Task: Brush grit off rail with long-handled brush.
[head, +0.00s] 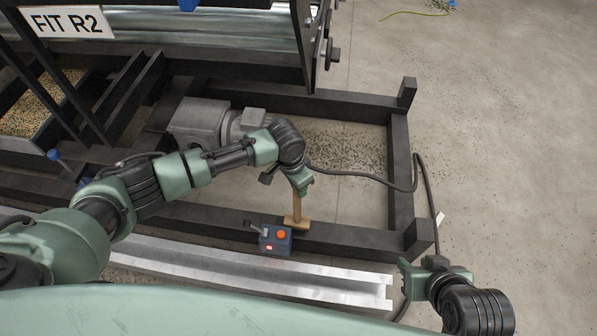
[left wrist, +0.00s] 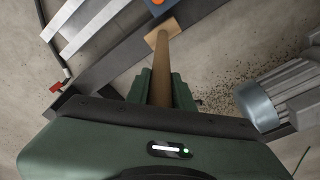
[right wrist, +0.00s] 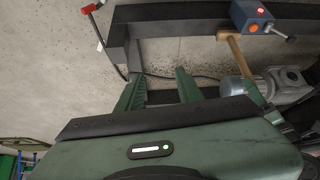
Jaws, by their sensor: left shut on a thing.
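My left gripper (head: 301,183) is shut on the wooden handle of the brush (head: 297,205). The handle points down, and its block-shaped head is at the dark front rail (head: 345,240) of the frame. I cannot tell whether the bristles touch it. In the left wrist view the brush handle (left wrist: 160,85) runs out between the fingers to the tan head. The brush also shows in the right wrist view (right wrist: 239,57). My right gripper (right wrist: 158,90) is open and empty, low at the right in the head view (head: 422,264). Dark grit (head: 350,150) is scattered on the floor inside the frame.
A blue-grey control box (head: 275,239) with an orange button sits on the front rail beside the brush head. A silver channel (head: 250,268) lies in front. A grey motor (head: 200,122) stands behind my left arm. A black cable loops at right. Floor farther right is mostly clear.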

